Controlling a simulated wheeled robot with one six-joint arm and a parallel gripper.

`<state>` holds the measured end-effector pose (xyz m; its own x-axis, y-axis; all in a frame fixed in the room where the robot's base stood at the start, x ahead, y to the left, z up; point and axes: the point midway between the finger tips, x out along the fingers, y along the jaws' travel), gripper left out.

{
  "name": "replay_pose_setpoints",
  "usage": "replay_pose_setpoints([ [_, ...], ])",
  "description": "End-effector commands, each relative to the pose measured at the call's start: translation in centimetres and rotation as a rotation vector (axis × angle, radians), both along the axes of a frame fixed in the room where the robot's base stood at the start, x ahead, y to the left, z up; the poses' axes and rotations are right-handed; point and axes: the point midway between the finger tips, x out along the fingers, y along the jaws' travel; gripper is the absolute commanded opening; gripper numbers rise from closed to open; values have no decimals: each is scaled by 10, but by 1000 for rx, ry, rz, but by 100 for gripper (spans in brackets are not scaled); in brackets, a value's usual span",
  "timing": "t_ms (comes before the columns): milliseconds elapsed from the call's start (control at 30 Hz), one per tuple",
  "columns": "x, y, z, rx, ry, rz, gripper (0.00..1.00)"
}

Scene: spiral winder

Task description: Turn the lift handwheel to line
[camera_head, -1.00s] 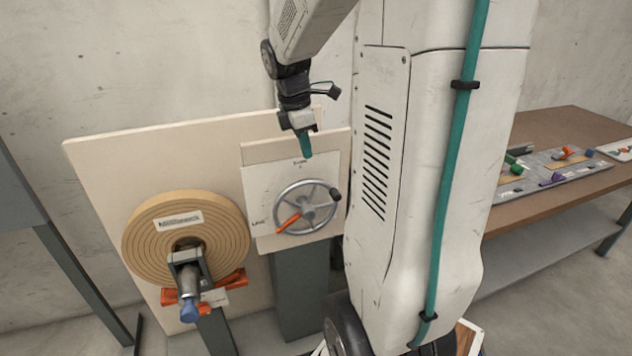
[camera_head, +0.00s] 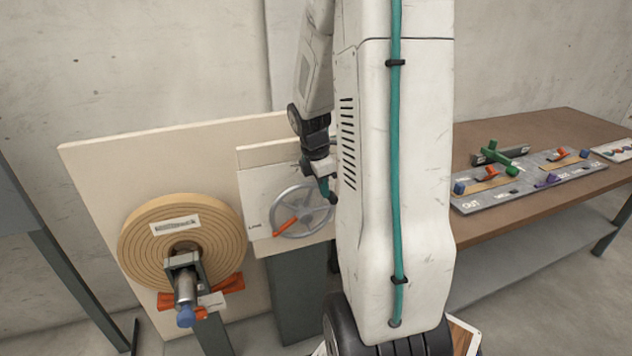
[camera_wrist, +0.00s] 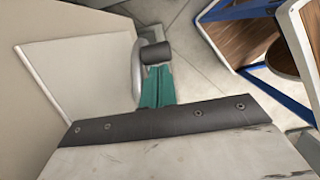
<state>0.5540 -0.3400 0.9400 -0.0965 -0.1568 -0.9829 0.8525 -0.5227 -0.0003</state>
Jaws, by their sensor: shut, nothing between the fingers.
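The lift handwheel (camera_head: 287,222) is a grey spoked wheel on a pale plate, left of my column in the head view. An orange pointer (camera_head: 285,228) on it points to the lower left, near the LINE label (camera_head: 254,225) on the plate. The wheel's dark knob (camera_head: 331,198) is at its upper right. My gripper (camera_head: 325,190) has teal fingers, shut and empty, right by the knob. In the wrist view the teal fingertips (camera_wrist: 156,84) are just short of the dark knob (camera_wrist: 155,53); I cannot tell whether they touch. Part of the wheel rim (camera_wrist: 137,70) shows beside them.
A wound tan spiral roll (camera_head: 150,245) on a spindle with a blue end stands left of the handwheel. My column hides the plate's right side. A brown workbench (camera_head: 540,130) with a grey board of coloured pegs stands at the right.

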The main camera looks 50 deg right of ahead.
Motion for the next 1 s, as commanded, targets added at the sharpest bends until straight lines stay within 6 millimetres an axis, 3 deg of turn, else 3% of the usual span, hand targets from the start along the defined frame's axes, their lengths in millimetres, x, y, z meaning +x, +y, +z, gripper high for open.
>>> replay_pose_setpoints([
  [367, -1, -2, -1, 0, 0, 0, 0],
  [633, -12, -18, -16, 1, 2, -1, 0],
  [1000, -9, -15, -11, 0, -1, 1, 0],
])
